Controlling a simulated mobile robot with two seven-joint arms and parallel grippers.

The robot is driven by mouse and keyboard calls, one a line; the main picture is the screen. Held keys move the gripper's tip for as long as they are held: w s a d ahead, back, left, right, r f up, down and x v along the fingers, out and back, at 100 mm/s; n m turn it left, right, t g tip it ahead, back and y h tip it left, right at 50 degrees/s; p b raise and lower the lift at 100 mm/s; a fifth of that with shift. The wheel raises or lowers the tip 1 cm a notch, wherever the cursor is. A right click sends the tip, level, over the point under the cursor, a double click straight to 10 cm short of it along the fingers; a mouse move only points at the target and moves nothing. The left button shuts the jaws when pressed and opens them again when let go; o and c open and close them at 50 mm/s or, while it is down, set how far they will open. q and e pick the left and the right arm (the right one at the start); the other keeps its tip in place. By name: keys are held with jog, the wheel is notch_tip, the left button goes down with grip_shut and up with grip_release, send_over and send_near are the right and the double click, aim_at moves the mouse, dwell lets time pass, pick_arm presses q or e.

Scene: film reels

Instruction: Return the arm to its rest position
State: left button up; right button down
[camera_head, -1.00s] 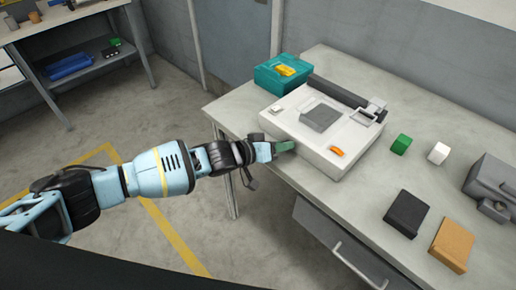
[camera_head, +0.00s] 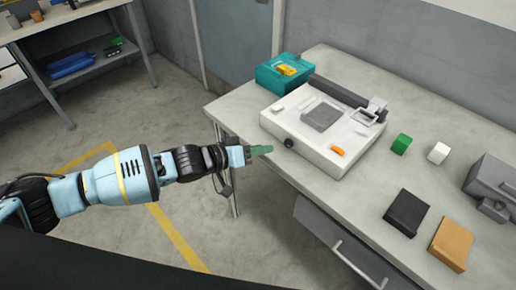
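My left arm reaches in from the left, and my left gripper (camera_head: 262,150) points right, just short of the front left side of a white machine (camera_head: 345,160). Its green fingertips show as one narrow shape, so I cannot tell whether they are apart. They are clear of the machine's black knob (camera_head: 289,143), and I see nothing held. My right gripper is not in view.
The machine stands on a grey workbench (camera_head: 360,205). A teal box (camera_head: 283,72) is behind it. Green (camera_head: 401,144) and white (camera_head: 438,153) pieces, a black block (camera_head: 407,212) and an orange block (camera_head: 451,244) lie right. A drawer (camera_head: 345,240) is below. Open floor lies left.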

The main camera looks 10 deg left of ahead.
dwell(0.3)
pick_arm(q)
jog(key=s+d+f+t, duration=0.1)
jog(key=s+d+f, duration=0.1)
jog(key=s+f, duration=0.35)
jog(key=s+d+f, duration=0.2)
jog(key=s+d, duration=0.1)
jog(key=s, duration=0.5)
jog(key=s+a+f+y, duration=0.4)
jog(key=s+a+f, duration=0.2)
jog(key=s, duration=0.5)
jog(key=s+a+f+g+y+p, duration=0.1)
jog(key=s+a+f+y, duration=0.4)
jog(key=s+a, duration=0.6)
notch_tip(320, 180, down, 2)
jog(key=shift+a+f, duration=0.15)
jog(key=shift+a, duration=0.05)
